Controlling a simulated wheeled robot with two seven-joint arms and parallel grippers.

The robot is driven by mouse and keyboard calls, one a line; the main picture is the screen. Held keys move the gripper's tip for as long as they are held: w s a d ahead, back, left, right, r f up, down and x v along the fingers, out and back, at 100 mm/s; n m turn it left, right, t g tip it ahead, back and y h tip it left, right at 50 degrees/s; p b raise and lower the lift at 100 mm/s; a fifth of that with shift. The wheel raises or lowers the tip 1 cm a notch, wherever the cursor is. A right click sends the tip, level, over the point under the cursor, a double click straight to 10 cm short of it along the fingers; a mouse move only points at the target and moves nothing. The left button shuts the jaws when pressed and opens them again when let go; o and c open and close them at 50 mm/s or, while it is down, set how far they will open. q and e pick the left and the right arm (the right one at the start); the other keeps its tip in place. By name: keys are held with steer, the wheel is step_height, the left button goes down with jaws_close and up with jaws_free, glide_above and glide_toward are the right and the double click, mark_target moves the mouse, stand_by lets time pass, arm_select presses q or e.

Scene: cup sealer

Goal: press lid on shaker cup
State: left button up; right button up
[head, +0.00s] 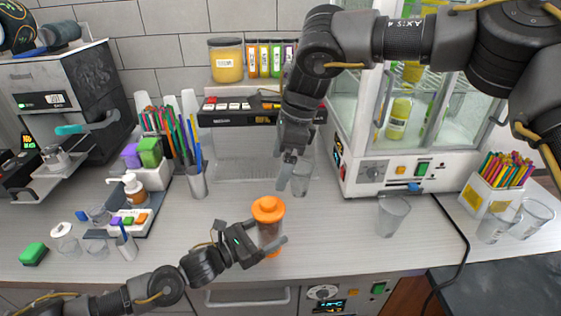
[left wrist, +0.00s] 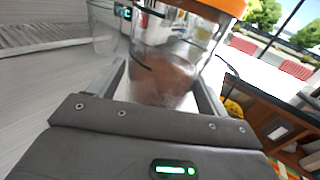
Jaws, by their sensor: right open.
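The shaker cup (head: 268,231) is clear with brown contents and stands upright near the front of the counter. The orange lid (head: 268,207) sits on its top; whether it is fully seated I cannot tell. My left gripper (head: 268,250) comes in from the left, with its fingers on both sides of the cup and shut on it. In the left wrist view the cup (left wrist: 165,75) fills the space between the fingers, and the lid's edge (left wrist: 222,6) shows at the top. My right gripper (head: 287,180) points down, open, behind the shaker cup and beside a clear cup.
The clear cup (head: 301,180) stands close to my right gripper. Another clear cup (head: 392,215) stands to the right, before the glass-fronted machine (head: 390,176). A metal holder with straws (head: 197,181) is at the left.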

arm_select(q)
steer(key=shift+o, duration=0.8)
steer(key=shift+s+a, duration=0.1)
steer(key=shift+a, duration=0.1)
steer(key=b+v, duration=0.4)
steer(key=v, duration=0.5)
steer(key=shift+s+a+f, duration=0.15)
steer(key=shift+s+a, duration=0.05)
steer(key=shift+a, duration=0.05)
arm_select(e)
step_height(320, 180, down, 4)
steer(key=shift+f, duration=0.1)
arm_select(q)
steer(key=shift+s+a, duration=0.2)
steer(key=shift+a, duration=0.1)
arm_select(e)
steer(key=shift+f, duration=0.1)
